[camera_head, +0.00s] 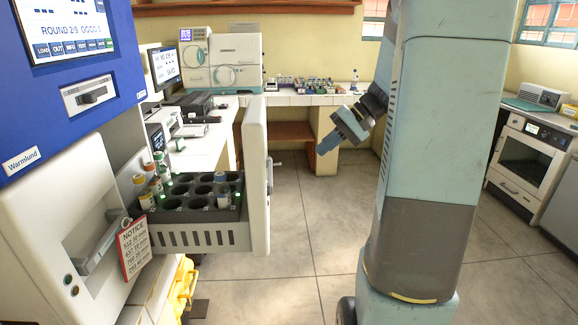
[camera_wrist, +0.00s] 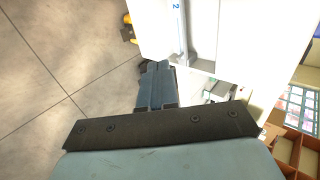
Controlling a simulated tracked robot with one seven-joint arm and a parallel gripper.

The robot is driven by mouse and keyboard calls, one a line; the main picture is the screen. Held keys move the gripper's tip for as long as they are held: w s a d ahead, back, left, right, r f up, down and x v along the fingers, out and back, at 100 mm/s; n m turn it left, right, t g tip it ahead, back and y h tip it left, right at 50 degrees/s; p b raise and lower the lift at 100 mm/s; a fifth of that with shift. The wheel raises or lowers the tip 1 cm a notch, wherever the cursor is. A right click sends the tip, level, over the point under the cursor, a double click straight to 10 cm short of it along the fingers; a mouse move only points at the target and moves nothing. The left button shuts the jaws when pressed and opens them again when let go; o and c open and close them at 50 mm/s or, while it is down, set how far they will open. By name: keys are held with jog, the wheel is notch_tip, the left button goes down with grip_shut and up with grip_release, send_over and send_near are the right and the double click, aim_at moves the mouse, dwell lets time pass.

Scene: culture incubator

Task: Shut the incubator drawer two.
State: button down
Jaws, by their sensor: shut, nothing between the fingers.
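The incubator drawer (camera_head: 205,238) stands pulled out from the white and blue incubator (camera_head: 75,135). Its tall pale front panel (camera_head: 254,185) has a handle (camera_head: 269,176) on the right face. Its dark rack has round wells, with several capped tubes in some. In the wrist view, a white panel (camera_wrist: 208,22) carries a "2" and a bar handle. My gripper (camera_head: 325,149) is shut and empty, to the right of the front panel in the head view with a gap between them. Its closed fingers (camera_wrist: 156,68) point toward the panel in the wrist view.
A bench (camera_head: 300,98) with lab devices and racks runs along the back. A white oven-like unit (camera_head: 528,158) stands at the right. A yellow object (camera_head: 182,285) sits below the drawer. The tiled floor right of the drawer is clear.

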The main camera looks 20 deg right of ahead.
jog(key=a+r+x, duration=0.1)
jog(key=r+x, duration=0.1)
jog(key=x, duration=1)
jog(key=shift+w+a+f, duration=0.35)
jog(key=shift+a, duration=0.25)
jog(key=shift+a, duration=0.1)
